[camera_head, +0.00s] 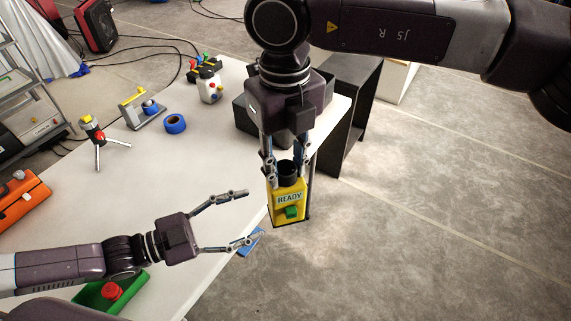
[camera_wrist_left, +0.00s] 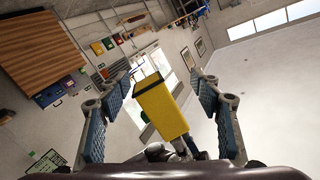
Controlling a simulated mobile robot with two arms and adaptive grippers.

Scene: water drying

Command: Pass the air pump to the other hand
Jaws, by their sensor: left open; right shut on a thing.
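The air pump (camera_head: 287,203) is a yellow box with a black top, a READY label and a green button. My right gripper (camera_head: 284,168) is shut on its black top and holds it upright near the table edge. My left gripper (camera_head: 254,215) is open and empty, its fingers pointing right toward the pump and just left of it. In the left wrist view the yellow pump (camera_wrist_left: 160,107) appears tilted between the two open fingers, with space on both sides.
The floor right is clear.

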